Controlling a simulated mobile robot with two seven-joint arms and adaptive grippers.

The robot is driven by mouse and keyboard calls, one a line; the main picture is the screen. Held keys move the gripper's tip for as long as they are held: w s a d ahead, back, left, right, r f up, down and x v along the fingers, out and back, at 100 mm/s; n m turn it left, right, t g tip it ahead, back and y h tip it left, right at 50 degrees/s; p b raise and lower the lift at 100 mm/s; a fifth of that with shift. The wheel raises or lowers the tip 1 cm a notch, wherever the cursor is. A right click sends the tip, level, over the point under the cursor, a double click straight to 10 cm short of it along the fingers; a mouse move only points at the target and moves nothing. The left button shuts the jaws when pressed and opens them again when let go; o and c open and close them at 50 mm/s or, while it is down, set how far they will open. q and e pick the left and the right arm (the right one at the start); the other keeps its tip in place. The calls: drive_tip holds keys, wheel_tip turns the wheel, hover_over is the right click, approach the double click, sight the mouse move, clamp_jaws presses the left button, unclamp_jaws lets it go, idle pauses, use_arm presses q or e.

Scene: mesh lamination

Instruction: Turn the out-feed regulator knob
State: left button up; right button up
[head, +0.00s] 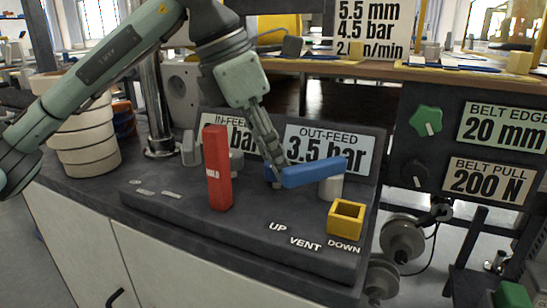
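The OUT-FEED sign (325,146), reading 3.5 bar, stands at the back of the dark panel. My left gripper (276,162) reaches down from above, just left of this sign. Its fingertips are at a small blue part (269,174), mostly hidden behind them. This part may be the out-feed regulator knob; contact and grip are unclear. A blue lever (315,172) extends right from beside the fingertips to a grey post (330,188). The IN-FEED sign (222,128) is left of the gripper, with a grey knob (237,160) below it. My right gripper is not in view.
An upright red lever (217,170) stands left of the gripper. A yellow open-topped block (346,219) is at front right, near the UP, VENT and DOWN labels. Stacked cream rings (85,140) stand at left. The panel's front left is mostly clear.

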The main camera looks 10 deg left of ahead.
use_arm(q)
drive_tip(key=shift+m+g+h, duration=0.3)
drive_tip(key=shift+m, duration=0.9)
drive_tip(key=shift+w+m+g+p, duration=0.1)
drive_tip(key=shift+m+g+p, duration=0.3)
drive_tip(key=shift+m, duration=0.6)
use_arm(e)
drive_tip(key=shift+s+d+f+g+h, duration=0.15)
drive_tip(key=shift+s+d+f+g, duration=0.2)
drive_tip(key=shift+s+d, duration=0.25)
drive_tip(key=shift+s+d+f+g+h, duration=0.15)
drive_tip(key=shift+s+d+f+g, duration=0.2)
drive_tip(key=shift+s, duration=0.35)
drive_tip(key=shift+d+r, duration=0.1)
use_arm(q)
drive_tip(key=o, duration=0.9)
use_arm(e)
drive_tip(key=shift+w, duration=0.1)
use_arm(q)
drive_tip(key=shift+a+r, duration=0.1)
drive_tip(key=shift+r, duration=0.05)
drive_tip(key=v, duration=1.1)
drive_tip(key=shift+a+r, duration=0.25)
drive_tip(key=shift+r, duration=0.1)
